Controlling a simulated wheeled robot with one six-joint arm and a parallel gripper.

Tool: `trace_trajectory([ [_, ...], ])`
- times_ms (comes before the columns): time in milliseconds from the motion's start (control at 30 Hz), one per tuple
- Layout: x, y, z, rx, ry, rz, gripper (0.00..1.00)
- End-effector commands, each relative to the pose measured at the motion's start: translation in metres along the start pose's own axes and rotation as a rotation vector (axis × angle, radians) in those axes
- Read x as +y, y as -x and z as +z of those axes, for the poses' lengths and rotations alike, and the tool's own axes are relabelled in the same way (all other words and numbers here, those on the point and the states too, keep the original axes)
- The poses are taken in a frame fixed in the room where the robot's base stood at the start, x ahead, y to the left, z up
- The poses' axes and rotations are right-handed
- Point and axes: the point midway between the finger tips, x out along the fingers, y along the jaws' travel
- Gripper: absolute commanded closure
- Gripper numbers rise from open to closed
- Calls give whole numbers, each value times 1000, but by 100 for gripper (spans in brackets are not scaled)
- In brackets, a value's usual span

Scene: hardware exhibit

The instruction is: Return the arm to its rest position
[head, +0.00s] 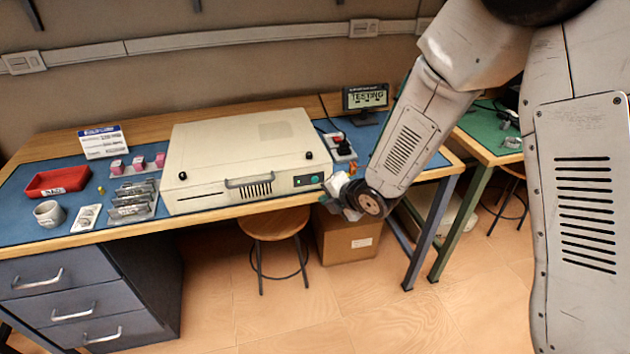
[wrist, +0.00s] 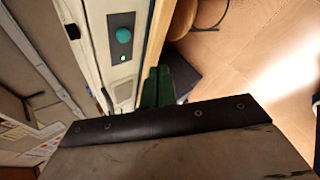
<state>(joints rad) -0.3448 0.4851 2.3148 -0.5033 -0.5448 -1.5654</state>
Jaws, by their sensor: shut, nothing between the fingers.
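My gripper (head: 338,192) hangs at the front edge of the blue bench, just right of the beige case (head: 240,145). My arm reaches down to it from the upper right. In the wrist view the gripper's dark green fingers (wrist: 157,86) are together, with nothing seen between them. The case's front panel with a round green button (wrist: 124,35) is close by at the upper left of that view. The fingers appear apart from the case. Part of the gripper is hidden behind my wrist in the head view.
A red tray (head: 58,182), a white mug (head: 49,213) and metal racks stand on the left of the bench. A small TESTING monitor (head: 366,97) stands behind. A stool (head: 273,224) and a cardboard box (head: 348,238) are below. The floor in front is clear.

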Motion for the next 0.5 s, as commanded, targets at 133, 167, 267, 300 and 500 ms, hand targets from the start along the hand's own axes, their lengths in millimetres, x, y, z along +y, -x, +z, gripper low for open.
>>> trace_trajectory([
  [133, 0, 0, 0, 0, 0, 0, 100],
  [167, 0, 0, 0, 0, 0, 0, 100],
  [267, 0, 0, 0, 0, 0, 0, 100],
  [300, 0, 0, 0, 0, 0, 0, 100],
  [500, 0, 0, 0, 0, -23, -3, 100],
])
